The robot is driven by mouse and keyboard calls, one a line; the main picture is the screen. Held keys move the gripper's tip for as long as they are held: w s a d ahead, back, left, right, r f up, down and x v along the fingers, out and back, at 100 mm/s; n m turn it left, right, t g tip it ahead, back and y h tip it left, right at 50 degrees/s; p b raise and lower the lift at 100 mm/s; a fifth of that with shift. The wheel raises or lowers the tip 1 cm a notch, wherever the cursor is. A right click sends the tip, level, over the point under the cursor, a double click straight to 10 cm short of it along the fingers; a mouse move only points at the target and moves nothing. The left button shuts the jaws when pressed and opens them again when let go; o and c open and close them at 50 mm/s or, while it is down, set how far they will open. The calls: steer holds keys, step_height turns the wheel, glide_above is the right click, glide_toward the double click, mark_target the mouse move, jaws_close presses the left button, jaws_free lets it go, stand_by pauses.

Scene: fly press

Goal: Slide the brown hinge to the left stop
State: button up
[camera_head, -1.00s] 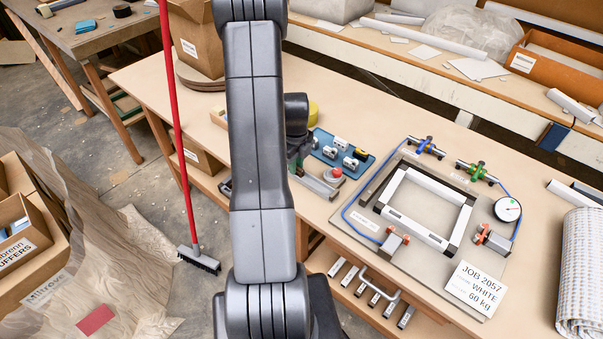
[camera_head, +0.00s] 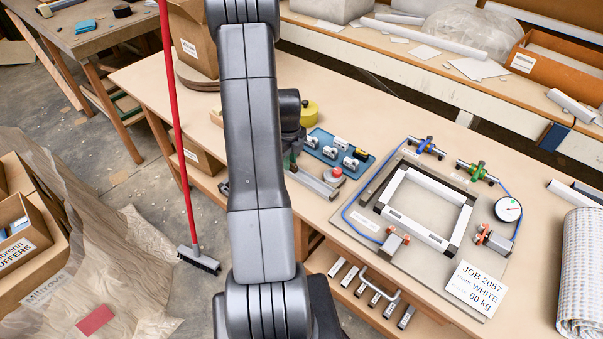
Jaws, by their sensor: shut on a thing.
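My arm stands upright across the middle of the view and covers much of the near bench. The dark wrist end of my arm shows just right of it, and my gripper (camera_head: 291,150) points down beside the fixture at the bench's front edge. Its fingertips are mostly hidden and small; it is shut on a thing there. I cannot make out the brown hinge or its left stop; that spot is behind my arm and wrist. A grey metal rail (camera_head: 316,183) of the fixture shows to the right, with a red knob (camera_head: 335,172) at its right end.
Further right are a white frame (camera_head: 412,233) on a grey plate, a gauge (camera_head: 508,209) and a job card (camera_head: 476,290). A yellow round thing (camera_head: 309,113) stands behind my wrist.

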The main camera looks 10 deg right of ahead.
steer(key=shift+w+a, duration=0.1)
stand_by(0.3)
steer(key=shift+w+a, duration=0.7)
steer(key=shift+w, duration=0.15)
steer(key=shift+w, duration=0.1)
steer(key=shift+w+a, duration=0.5)
steer(key=shift+w, duration=0.1)
steer(key=o, duration=0.9)
steer(key=shift+c, duration=1.3)
steer(key=shift+r, duration=0.1)
